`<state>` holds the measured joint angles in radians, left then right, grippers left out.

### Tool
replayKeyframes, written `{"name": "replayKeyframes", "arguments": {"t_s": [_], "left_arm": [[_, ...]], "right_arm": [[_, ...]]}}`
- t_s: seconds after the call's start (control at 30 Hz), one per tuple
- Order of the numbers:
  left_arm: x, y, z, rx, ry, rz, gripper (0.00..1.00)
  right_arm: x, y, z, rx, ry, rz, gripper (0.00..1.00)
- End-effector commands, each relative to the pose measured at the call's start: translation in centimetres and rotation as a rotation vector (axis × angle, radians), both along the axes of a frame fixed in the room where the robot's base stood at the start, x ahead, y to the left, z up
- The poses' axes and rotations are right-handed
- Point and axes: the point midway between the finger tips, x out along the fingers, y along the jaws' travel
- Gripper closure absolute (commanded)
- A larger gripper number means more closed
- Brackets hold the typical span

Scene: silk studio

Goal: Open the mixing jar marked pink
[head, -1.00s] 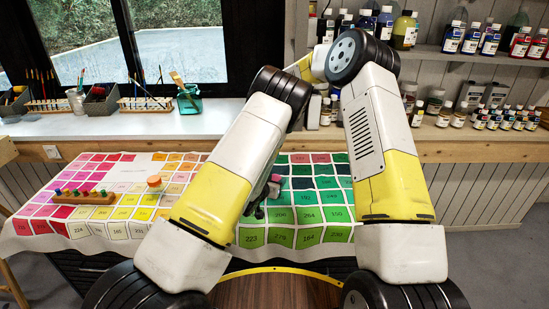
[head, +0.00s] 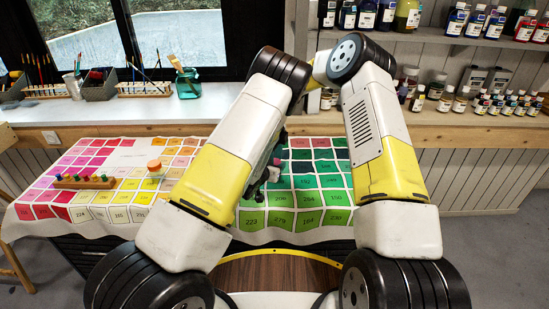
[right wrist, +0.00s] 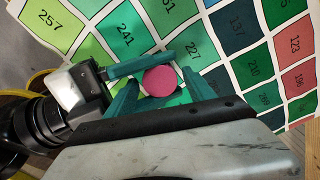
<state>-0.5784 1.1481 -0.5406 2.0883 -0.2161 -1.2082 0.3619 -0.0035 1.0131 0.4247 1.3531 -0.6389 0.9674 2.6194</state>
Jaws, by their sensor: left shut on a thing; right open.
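The jar with the pink lid (right wrist: 160,80) is seen from above in the right wrist view; its body is mostly hidden. In the head view a bit of the pink lid (head: 277,161) shows beside my left arm. My left gripper (right wrist: 143,64) comes in from the left in the wrist view, its teal finger along the lid's far side, shut on the jar. In the head view it shows only partly, dark, beside my left forearm (head: 264,177). My right gripper (right wrist: 165,96) is open, its teal fingers on either side of the pink lid. Contact cannot be told.
A colour-chart cloth (head: 280,217) covers the table. On its left part stand a jar with an orange lid (head: 155,166) and a wooden rack (head: 85,182) with several coloured pegs. Behind are a counter (head: 215,108) with brushes and shelves of paint bottles (head: 480,20).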

Motion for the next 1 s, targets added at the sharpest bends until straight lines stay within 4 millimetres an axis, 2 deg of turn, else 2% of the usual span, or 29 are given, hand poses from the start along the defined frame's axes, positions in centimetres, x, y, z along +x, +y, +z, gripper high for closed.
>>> {"name": "replayKeyframes", "arguments": {"t_s": [0.07,0.37,0.5,0.77,1.0], "left_arm": [[0.0,0.0,0.01,0.0,0.0,0.0,1.0],[0.0,0.0,0.0,0.0,0.0,0.0,1.0],[0.0,0.0,0.0,0.0,0.0,0.0,1.0],[-0.01,-0.02,-0.01,0.0,0.0,-0.001,1.0],[-0.03,-0.03,-0.03,0.001,0.001,-0.001,1.0]], "right_arm": [[0.0,0.0,0.01,0.0,0.0,0.0,0.41],[0.0,0.0,0.03,0.0,0.0,0.0,1.0],[0.0,0.0,0.04,-0.001,-0.001,0.032,1.0],[0.04,0.01,0.11,-0.002,-0.002,0.279,1.0],[0.04,0.0,0.12,0.0,-0.002,0.301,1.0]]}}
